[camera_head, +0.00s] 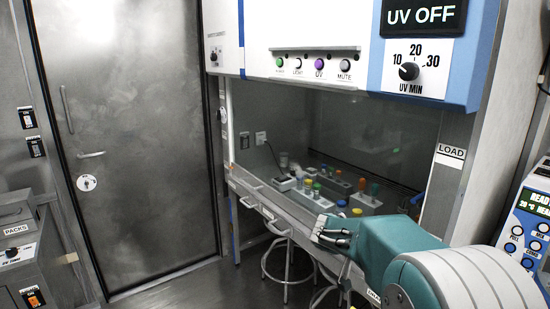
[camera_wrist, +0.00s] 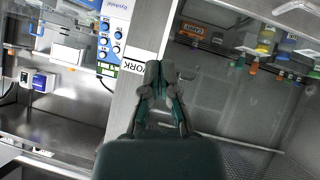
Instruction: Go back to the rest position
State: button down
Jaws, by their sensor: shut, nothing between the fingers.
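My gripper (camera_head: 322,233) is at the end of my teal arm, in front of the lower edge of the cabinet opening in the head view. In the wrist view my gripper (camera_wrist: 160,72) points up the picture with its fingertips together. It is shut and nothing shows between the fingers. The cabinet (camera_head: 310,72) has a dark glass front, with bottles and blocks behind it.
A grey metal door (camera_head: 130,150) stands at the left. Stools (camera_head: 287,262) are under the bench edge. A device with a display (camera_head: 530,225) is at the right, close to my arm. Some dark floor (camera_head: 190,288) shows clear by the door.

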jog(key=s+a+r+n+y, duration=0.1)
jog(key=s+a+n+y, duration=0.2)
jog(key=s, duration=0.7)
jog(key=s+a+r+n+y, duration=0.1)
jog(key=s+a+n+y, duration=0.2)
jog(key=s, duration=0.7)
jog(key=s+a+r+n+t+y, duration=0.1)
jog(key=s+a+r+n+y, duration=0.1)
jog(key=s, duration=0.8)
jog(key=shift+s+a+n+y, duration=0.25)
jog(key=shift+a+n+y, duration=0.15)
jog(key=shift+a+y, duration=0.55)
